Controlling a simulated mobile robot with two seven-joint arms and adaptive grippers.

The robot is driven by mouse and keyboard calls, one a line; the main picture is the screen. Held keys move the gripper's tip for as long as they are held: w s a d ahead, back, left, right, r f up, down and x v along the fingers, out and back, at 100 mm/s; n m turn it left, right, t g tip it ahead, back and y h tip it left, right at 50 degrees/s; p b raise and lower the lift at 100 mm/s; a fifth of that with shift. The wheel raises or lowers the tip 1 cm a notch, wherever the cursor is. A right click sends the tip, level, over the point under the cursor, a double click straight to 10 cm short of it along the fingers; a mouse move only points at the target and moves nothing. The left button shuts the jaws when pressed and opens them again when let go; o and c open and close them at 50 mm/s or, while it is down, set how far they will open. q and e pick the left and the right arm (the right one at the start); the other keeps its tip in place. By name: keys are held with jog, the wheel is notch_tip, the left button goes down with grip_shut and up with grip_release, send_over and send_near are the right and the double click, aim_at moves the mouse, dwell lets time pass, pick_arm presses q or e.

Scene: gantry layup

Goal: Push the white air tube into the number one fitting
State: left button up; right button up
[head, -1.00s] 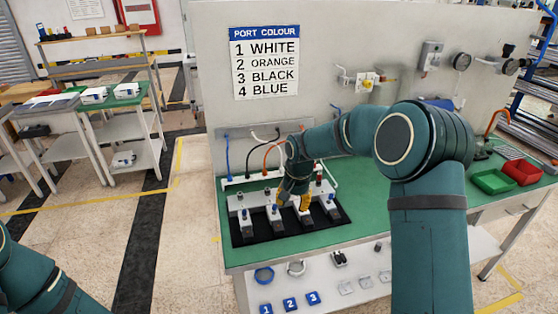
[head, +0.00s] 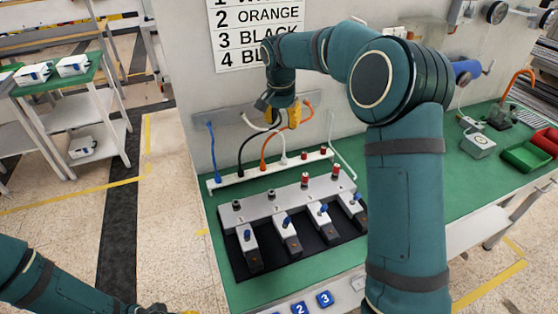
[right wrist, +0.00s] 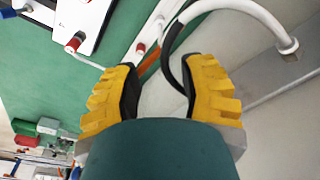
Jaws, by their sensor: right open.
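The white air tube (head: 262,127) loops out from the wall panel and down to the white holder strip (head: 228,182), beside the blue, black and orange tubes. In the right wrist view the white tube (right wrist: 245,14) arches from a wall fitting, close beyond my fingers. My right gripper (head: 290,118) is above the strip by the tubes; its yellow fingers are open (right wrist: 160,75) with nothing gripped. My left gripper (head: 162,309) barely shows at the bottom edge.
The port colour sign (head: 258,33) is partly cut off and covered by my arm. Another white tube (head: 342,160) runs down right of the strip. Green and red bins (head: 524,157) stand at the right. Blue number tags (head: 300,308) are at the bench front.

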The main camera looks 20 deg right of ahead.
aim_at(284, 152)
jog(key=f, duration=0.3)
jog(key=f+b, duration=0.1)
jog(key=f, duration=0.4)
jog(key=shift+w+d+f+b, duration=0.3)
jog(key=shift+w+d+f, duration=0.05)
jog(key=shift+f, duration=0.05)
jog(key=f, duration=0.1)
jog(key=f+b, duration=0.1)
jog(key=f, duration=0.3)
jog(key=shift+w+d, duration=0.25)
jog(key=shift+o, duration=0.2)
grip_shut()
